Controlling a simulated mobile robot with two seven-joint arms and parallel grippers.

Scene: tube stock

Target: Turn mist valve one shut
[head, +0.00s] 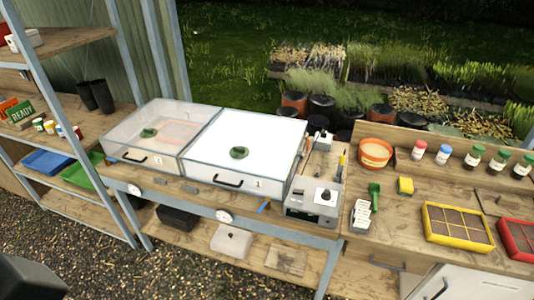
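A small blue lever (264,207) sits on the front edge of the bench, below the right-hand propagator (240,149). A smaller blue piece (112,160) shows at the front left of the left-hand propagator (152,131). Both blue pieces look like valve handles, but I cannot read which is mist valve one, nor tell whether either is open or shut. A dark part of mine (28,279) fills the lower left corner, with no fingers showing. Neither gripper is in view.
Round white dials (224,216) sit on the bench front. A grey control box (314,204) with a black knob stands right of the propagators. Pots, bottles and seed trays (459,230) fill the right bench. Shelves (80,205) stand at left. Gravel in front is clear.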

